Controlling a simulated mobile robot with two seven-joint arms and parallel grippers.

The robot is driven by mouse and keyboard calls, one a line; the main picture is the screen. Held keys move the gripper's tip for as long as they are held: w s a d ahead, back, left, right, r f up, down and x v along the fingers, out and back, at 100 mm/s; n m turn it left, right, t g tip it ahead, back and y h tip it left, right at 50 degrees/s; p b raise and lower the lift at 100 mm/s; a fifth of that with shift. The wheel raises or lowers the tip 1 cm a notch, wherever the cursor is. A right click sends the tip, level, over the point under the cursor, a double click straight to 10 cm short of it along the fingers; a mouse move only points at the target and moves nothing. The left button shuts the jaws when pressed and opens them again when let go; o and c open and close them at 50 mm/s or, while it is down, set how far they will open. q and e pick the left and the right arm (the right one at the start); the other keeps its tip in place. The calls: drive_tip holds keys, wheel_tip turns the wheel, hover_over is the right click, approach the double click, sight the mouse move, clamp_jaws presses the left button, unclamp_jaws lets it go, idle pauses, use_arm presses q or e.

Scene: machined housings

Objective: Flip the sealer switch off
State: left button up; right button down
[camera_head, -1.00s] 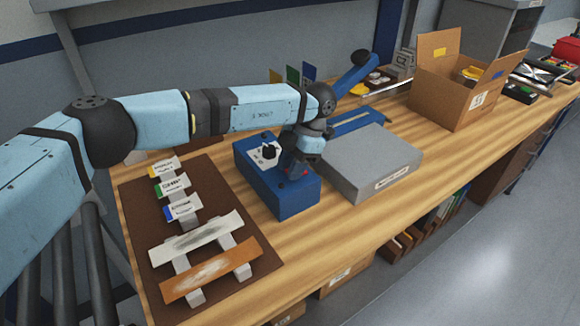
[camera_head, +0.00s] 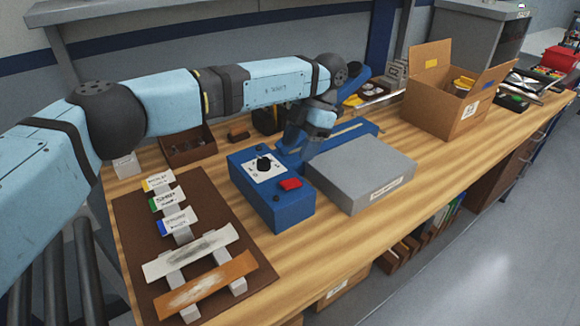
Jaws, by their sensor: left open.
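The sealer is a blue box (camera_head: 272,210) on the wooden bench, with a white dial plate and a black knob (camera_head: 264,164) on top. Its red switch (camera_head: 290,184) sits near the front right of the top face and is in clear view. I cannot tell from its tilt whether it is on or off. My left gripper (camera_head: 291,153) is behind and above the box, apart from the switch, open, with nothing seen in it. Its fingertips are small and dark. My right gripper is not in view.
A grey block (camera_head: 358,168) stands close to the right of the box. A brown mat (camera_head: 140,240) with labels and two strips lies to the left. An open cardboard box (camera_head: 440,105) stands at the back right. The bench front edge is clear.

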use_arm(q)
drive_tip(key=v, duration=0.5)
